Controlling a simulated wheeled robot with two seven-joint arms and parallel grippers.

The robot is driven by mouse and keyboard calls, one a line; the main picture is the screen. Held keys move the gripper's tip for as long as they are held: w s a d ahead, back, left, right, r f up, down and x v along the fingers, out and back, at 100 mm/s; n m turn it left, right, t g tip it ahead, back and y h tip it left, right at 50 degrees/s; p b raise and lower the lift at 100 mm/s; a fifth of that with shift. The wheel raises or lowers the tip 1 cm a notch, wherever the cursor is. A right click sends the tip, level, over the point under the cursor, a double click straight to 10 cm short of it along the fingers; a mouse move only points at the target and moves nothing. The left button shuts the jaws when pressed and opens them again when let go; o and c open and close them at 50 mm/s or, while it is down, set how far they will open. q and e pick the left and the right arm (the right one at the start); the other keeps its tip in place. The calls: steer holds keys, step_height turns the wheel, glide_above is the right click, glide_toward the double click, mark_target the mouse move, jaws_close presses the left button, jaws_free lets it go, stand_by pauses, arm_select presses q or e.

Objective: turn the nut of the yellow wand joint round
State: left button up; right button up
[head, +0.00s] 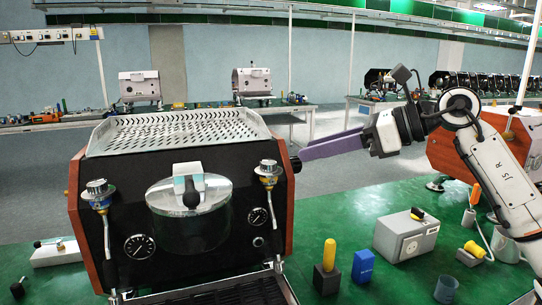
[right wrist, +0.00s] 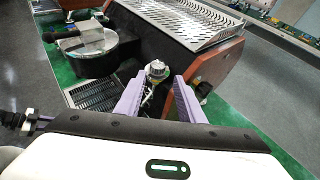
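The espresso machine (head: 190,235) has a wand at each front side. My right gripper (head: 300,158) reaches in from the right beside the right joint. In the right wrist view its purple fingers (right wrist: 155,92) are apart, with the silver cap (right wrist: 157,69) in the gap. I see no contact. My left gripper is not seen in the head view.
A grey box (head: 405,238), a yellow-handled tool (head: 329,255) and a blue block (head: 363,266) stand on the green table right of the machine. A dark, partly purple part (right wrist: 30,120), unclear, shows at the wrist view's left edge.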

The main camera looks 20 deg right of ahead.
mark_target(272, 161)
steer(key=x, duration=0.4)
steer(key=p+x, duration=0.1)
steer(key=x, duration=0.3)
steer(key=shift+a, duration=0.35)
steer(key=shift+w+a+f, duration=0.25)
steer(key=shift+w+a, duration=0.05)
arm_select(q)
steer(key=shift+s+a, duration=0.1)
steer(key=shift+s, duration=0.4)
arm_select(e)
steer(key=c, duration=0.8)
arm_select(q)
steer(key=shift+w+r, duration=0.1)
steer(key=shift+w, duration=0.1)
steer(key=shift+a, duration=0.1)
